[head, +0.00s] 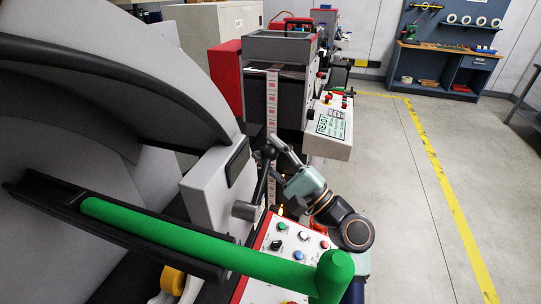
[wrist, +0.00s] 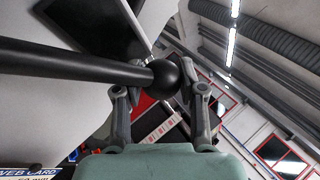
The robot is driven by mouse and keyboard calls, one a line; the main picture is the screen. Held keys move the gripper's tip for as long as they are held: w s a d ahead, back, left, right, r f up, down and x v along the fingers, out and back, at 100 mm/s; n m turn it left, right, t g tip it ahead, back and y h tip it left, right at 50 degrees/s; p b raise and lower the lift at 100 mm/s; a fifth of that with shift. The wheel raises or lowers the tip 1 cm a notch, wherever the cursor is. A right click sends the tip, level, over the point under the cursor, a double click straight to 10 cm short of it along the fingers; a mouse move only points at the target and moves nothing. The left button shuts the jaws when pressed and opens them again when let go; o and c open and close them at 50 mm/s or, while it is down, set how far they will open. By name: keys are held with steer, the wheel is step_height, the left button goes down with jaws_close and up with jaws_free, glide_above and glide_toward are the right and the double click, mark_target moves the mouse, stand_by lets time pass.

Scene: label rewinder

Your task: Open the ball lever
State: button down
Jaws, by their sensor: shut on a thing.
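The ball lever (head: 262,175) is a black rod with a round black ball on top, rising from a grey hub (head: 245,210) on the machine's grey housing. In the head view it stands nearly upright, leaning slightly right. My gripper (head: 274,146) is at its upper end, coming from the right. In the wrist view the black ball (wrist: 170,78) sits between the two fingers of my gripper (wrist: 166,85), which are shut on it. The rod (wrist: 70,62) runs off to the left there. The head view hides the fingers' exact contact with the ball.
A large green handle (head: 190,240) crosses the foreground at lower left. A control panel with buttons (head: 290,250) lies below my arm. A label strip (head: 272,110) runs behind the lever. A second panel with a display (head: 331,125) stands behind. Open floor (head: 400,210) lies to the right.

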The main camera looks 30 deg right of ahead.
steer(key=shift+s+a+r, duration=0.1)
steer(key=shift+a+r, duration=0.1)
steer(key=shift+r, duration=0.4)
steer(key=c, duration=0.7)
jaws_free()
steer(key=shift+f, duration=0.15)
steer(key=shift+f, duration=0.1)
steer(key=shift+f, duration=0.1)
steer(key=shift+s+d+f, duration=0.15)
steer(key=shift+s+f, duration=0.05)
steer(key=shift+s, duration=0.15)
steer(key=v, duration=1.1)
steer(key=shift+s, duration=0.1)
